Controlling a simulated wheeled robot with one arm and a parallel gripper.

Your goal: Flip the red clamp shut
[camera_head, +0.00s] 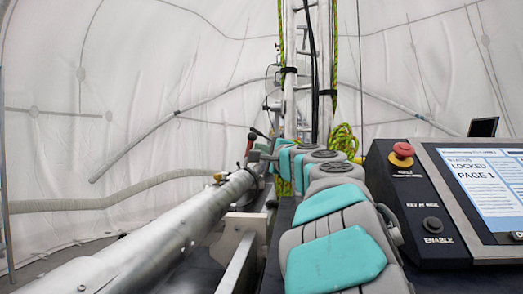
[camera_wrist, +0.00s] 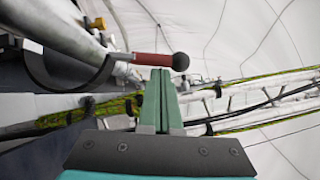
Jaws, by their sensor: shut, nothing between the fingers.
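The clamp's red handle (camera_wrist: 150,59) lies almost level in the wrist view, with a black ball (camera_wrist: 181,61) at its right end. Its left end joins metal parts by a dark band around a pale pipe. My gripper (camera_wrist: 160,74) has its teal fingers together and empty. In the picture the tips lie just below the handle near the ball; I cannot tell whether they touch it. In the head view the red handle (camera_head: 250,144) shows small at the far end of the big pipe, with my gripper (camera_head: 256,156) close beside it.
The large grey pipe (camera_head: 160,243) runs from the lower left toward the clamp. A metal truss mast (camera_head: 299,80) with yellow-green rope (camera_head: 343,140) stands behind. A console (camera_head: 475,195) with a red button (camera_head: 402,152) and a screen reading LOCKED is at right. White tent fabric surrounds everything.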

